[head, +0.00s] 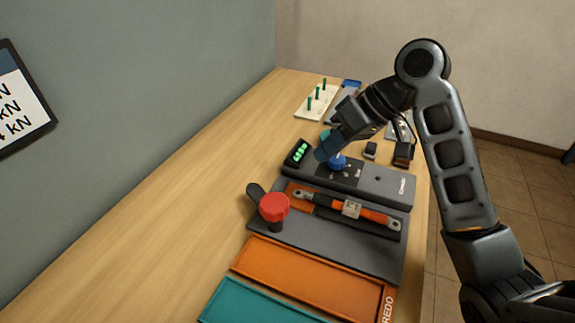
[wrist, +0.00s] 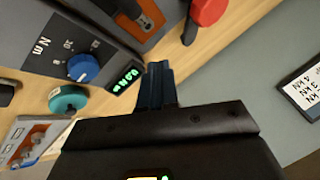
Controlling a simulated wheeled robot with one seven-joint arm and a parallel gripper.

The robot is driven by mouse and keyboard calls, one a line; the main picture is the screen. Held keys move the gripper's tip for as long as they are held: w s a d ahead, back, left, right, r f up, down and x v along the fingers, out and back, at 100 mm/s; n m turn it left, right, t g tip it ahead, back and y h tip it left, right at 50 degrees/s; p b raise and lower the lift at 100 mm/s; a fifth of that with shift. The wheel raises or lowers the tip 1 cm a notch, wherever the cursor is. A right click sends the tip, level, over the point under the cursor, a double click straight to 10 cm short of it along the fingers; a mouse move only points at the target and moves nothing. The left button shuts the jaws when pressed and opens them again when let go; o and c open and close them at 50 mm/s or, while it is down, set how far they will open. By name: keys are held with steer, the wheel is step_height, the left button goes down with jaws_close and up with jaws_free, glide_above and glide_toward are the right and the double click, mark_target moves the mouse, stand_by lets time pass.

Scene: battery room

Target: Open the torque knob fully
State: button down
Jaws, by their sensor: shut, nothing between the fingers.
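The torque knob (head: 338,163) is a round blue dial on a grey tester with a dark scale plate. In the wrist view the knob (wrist: 83,68) sits at the left, with "Nm" and numbers printed around it and a pale pointer mark. My gripper (head: 322,152) is by the knob in the head view and partly covers the panel. In the wrist view its dark fingers (wrist: 158,82) are together and empty, to the right of the knob and apart from it. A small green digital display (wrist: 127,78) lies between knob and fingers.
An orange torque wrench (head: 345,207) lies in front of the tester. A red knob on a stem (head: 274,206) stands to its left. Orange (head: 240,266) and teal (head: 215,303) trays are nearer. A teal round piece (wrist: 68,100) sits beside the tester. The table's left side is clear.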

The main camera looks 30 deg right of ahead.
mark_target(295, 190)
steer(key=x, duration=1)
steer(key=shift+p, duration=0.35)
steer(key=a, duration=0.2)
steer(key=shift+s+a+r+p, duration=0.2)
steer(key=shift+a+p, duration=0.1)
steer(key=shift+p, duration=0.1)
steer(key=shift+a+f, duration=0.1)
steer(key=shift+a, duration=0.55)
